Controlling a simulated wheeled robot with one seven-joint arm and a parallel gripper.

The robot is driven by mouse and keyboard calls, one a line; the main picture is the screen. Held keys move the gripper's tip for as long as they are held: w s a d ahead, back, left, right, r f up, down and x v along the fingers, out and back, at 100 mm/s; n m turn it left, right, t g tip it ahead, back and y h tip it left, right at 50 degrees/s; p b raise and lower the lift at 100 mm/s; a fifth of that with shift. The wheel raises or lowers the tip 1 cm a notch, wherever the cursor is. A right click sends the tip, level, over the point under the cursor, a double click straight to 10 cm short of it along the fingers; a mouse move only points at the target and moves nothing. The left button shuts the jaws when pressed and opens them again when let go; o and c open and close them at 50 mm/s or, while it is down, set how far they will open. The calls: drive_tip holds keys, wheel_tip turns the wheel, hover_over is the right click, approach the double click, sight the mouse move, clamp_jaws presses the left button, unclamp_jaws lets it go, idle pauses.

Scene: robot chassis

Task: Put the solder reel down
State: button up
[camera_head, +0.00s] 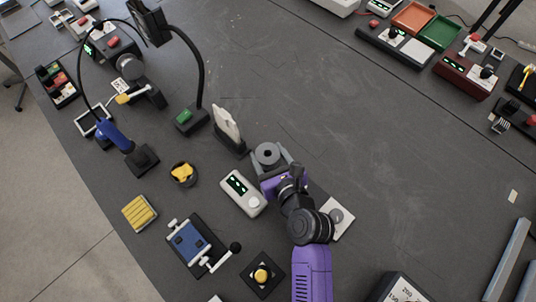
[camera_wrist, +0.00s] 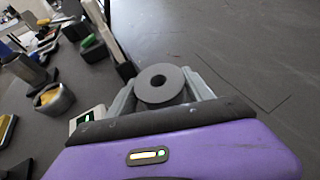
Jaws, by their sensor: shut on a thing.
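The solder reel (camera_head: 267,153) is a grey disc with a dark hole in its middle. My gripper (camera_head: 270,157), with grey fingers and a purple body, is shut on it. In the wrist view the reel (camera_wrist: 159,84) sits between the two fingers of my gripper (camera_wrist: 160,90), its flat face toward the camera. The reel is over the dark workbench (camera_head: 330,110). I cannot tell whether its underside touches the bench. Its lower side is hidden by my gripper.
Left of my gripper are a white device with a green display (camera_head: 242,192) and a dark stand holding a white piece (camera_head: 228,128). A white plate with a grey knob (camera_head: 338,217) lies beside my arm. The bench beyond and right of the reel is clear.

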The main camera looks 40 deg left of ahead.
drive_tip(key=shift+f, duration=0.1)
drive_tip(key=shift+f, duration=0.35)
drive_tip(key=shift+f, duration=0.15)
drive_tip(key=o, duration=1.4)
drive_tip(key=shift+f, duration=0.1)
drive_tip(key=shift+r, duration=0.2)
drive_tip(key=v, duration=1.2)
drive_tip(key=shift+r, duration=0.4)
